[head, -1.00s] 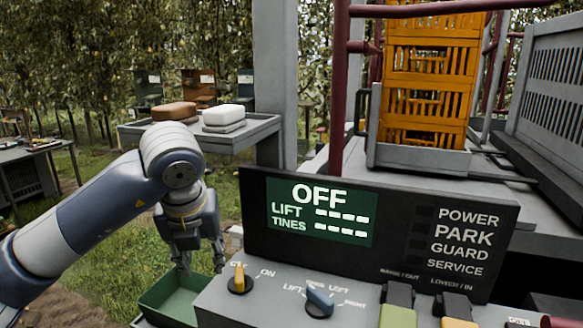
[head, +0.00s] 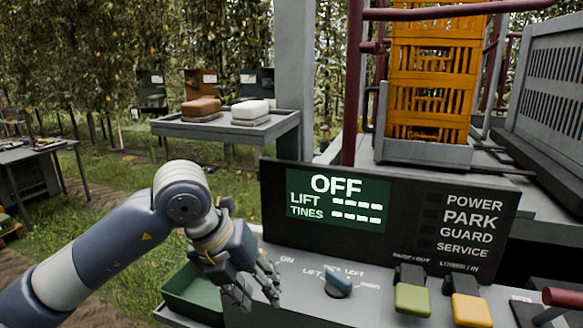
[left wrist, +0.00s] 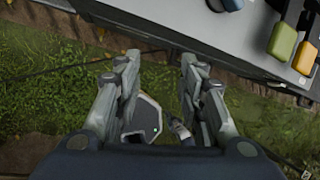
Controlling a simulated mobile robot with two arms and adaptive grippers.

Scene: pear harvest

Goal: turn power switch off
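The control panel (head: 300,300) has a display (head: 338,200) that reads OFF, with LIFT and TINES below it showing dashes. The yellow power switch knob, seen a second ago by the ON label, is now hidden behind my left gripper (head: 257,290). That gripper is at the panel's left end, fingers pointing down. In the left wrist view its two fingers (left wrist: 158,64) are apart with nothing held between them. I cannot tell whether it touches the panel. My right gripper is not in view.
A green bin (head: 190,295) is left of the panel. A grey shelf (head: 215,127) and orange crates (head: 430,70) stand behind.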

